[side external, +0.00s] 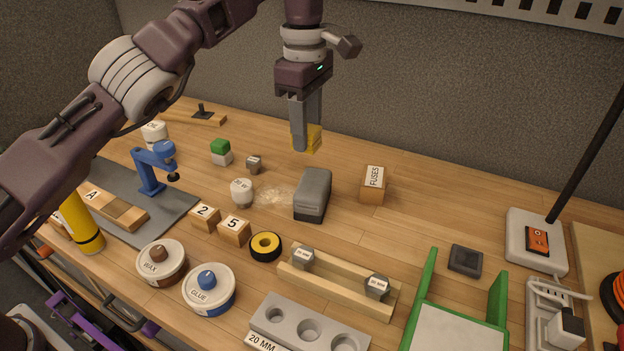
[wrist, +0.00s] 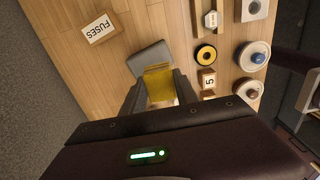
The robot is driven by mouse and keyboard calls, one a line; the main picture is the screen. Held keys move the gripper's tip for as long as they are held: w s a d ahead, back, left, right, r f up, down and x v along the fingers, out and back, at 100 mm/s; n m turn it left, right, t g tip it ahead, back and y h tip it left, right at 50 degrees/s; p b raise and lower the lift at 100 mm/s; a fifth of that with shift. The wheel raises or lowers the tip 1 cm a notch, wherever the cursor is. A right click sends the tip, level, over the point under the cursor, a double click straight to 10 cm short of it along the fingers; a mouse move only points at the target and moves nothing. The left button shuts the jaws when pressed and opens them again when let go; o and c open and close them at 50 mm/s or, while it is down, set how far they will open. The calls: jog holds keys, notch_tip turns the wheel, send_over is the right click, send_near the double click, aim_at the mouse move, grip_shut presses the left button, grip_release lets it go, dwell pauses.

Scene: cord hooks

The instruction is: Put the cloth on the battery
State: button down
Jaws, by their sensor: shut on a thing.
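My gripper (side external: 304,138) is shut on a folded yellow cloth (side external: 315,139) and holds it in the air above the table. The cloth also shows between the fingers in the wrist view (wrist: 158,83). A grey block with a dark lower part (side external: 313,193), which I take to be the battery, stands on the table below the gripper. In the wrist view the grey block (wrist: 149,55) shows just beyond the cloth, partly hidden by it. Cloth and block are apart in the side view. The block's visible top is bare.
The fuses box (side external: 373,185) stands right of the grey block. A white jar (side external: 241,192) and a clear crumpled patch (side external: 274,197) lie to its left. Yellow tape (side external: 265,246) and a wooden rack (side external: 338,285) are in front. The table behind the fuses box is clear.

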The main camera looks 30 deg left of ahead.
aim_at(307, 191)
notch_tip(307, 191, down, 10)
jog(key=shift+s+r, duration=0.1)
jog(key=shift+r, duration=0.05)
dwell(0.3)
jog(key=c, duration=0.9)
grip_release()
jog(key=shift+c, duration=0.2)
notch_tip(307, 191, up, 8)
jog(key=shift+f, duration=0.2)
